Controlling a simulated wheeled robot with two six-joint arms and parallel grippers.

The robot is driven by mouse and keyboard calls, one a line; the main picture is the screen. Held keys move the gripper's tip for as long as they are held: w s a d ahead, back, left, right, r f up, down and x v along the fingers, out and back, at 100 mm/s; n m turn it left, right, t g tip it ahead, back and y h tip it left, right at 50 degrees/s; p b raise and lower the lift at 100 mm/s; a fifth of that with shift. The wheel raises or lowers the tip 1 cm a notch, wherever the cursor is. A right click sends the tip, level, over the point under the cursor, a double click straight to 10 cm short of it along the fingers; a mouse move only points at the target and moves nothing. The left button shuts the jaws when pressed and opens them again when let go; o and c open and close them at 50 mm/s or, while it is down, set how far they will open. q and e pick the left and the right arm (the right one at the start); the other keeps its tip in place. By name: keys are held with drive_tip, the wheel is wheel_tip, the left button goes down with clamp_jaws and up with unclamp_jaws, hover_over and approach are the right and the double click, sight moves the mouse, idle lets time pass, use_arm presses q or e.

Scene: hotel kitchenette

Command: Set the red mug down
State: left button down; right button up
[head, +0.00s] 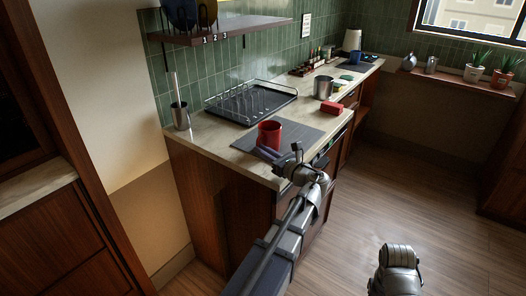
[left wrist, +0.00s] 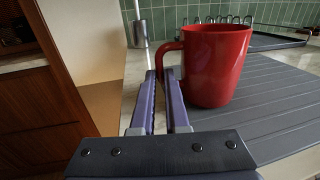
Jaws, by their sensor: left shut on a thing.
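The red mug (head: 269,135) is upright at the grey ribbed mat (head: 308,136) on the counter's near end. Its base looks to be at the mat surface, but I cannot tell if it touches. In the left wrist view the mug (left wrist: 217,65) is large, with its handle (left wrist: 159,58) turned left towards my fingers. My left gripper (head: 267,153) is shut on the handle; its purple fingers (left wrist: 160,78) stand either side of it. My right gripper is not in view; only part of my right arm shows at the lower right.
A black dish rack (head: 262,106) stands behind the mat, and a metal utensil holder (head: 180,117) is at the left corner. A red block (head: 336,109) and steel pot (head: 323,88) are to the right. A shelf (head: 225,30) hangs above.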

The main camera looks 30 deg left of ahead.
use_arm(q)
drive_tip(key=shift+f, duration=0.1)
drive_tip(key=c, duration=0.8)
unclamp_jaws()
drive_tip(key=shift+c, duration=0.2)
drive_tip(key=shift+v, duration=3.9)
